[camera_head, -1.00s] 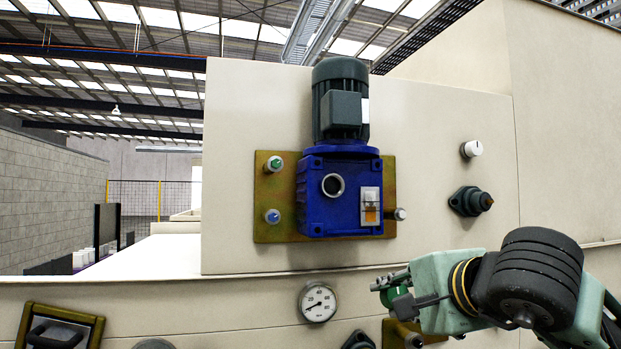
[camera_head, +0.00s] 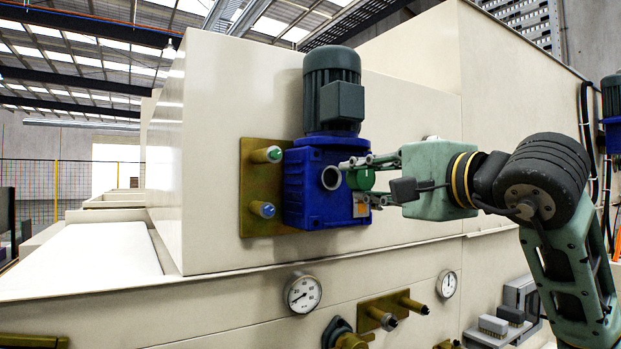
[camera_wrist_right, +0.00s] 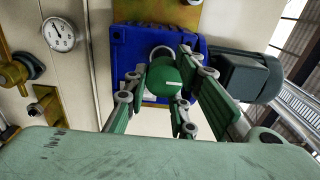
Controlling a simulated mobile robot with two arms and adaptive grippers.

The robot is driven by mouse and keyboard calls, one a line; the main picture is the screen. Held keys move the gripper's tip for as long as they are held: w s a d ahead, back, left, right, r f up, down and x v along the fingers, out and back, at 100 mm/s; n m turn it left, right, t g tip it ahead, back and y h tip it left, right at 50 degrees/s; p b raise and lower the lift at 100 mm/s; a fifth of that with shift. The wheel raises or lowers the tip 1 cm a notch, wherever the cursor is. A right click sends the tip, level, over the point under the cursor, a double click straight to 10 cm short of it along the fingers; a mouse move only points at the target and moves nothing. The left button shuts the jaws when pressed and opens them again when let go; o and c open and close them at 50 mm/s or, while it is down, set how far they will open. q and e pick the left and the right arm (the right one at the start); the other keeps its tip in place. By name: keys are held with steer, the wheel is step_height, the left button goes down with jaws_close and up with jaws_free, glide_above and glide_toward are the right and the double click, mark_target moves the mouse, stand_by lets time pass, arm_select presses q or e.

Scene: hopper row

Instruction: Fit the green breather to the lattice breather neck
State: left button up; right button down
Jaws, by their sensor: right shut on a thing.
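My right gripper (camera_head: 362,182) is shut on the green breather (camera_head: 361,180), a round green cap with a pale mark on its face in the right wrist view (camera_wrist_right: 168,85). The blue gearbox (camera_head: 300,190), with a dark grey motor on top, is on the wall panel. A round open neck with a pale metal rim (camera_head: 331,178) is on its front. The breather is just right of this neck in the head view and partly covers its rim (camera_wrist_right: 162,50) in the right wrist view. I cannot tell whether they touch. My left gripper is not in view.
Below are a dial gauge (camera_head: 303,293) and a second plate with stubs (camera_head: 392,311). The space left of the panel is open.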

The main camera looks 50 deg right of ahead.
steer(key=shift+s+d, duration=0.35)
steer(key=shift+d, duration=0.05)
steer(key=shift+s+d, duration=0.1)
steer(key=shift+a+x, duration=0.2)
steer(key=shift+x, duration=1.15)
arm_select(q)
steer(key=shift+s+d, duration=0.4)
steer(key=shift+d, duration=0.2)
arm_select(e)
steer(key=shift+x, duration=1.6)
steer(key=c, duration=2.1)
jaws_free()
jaws_close()
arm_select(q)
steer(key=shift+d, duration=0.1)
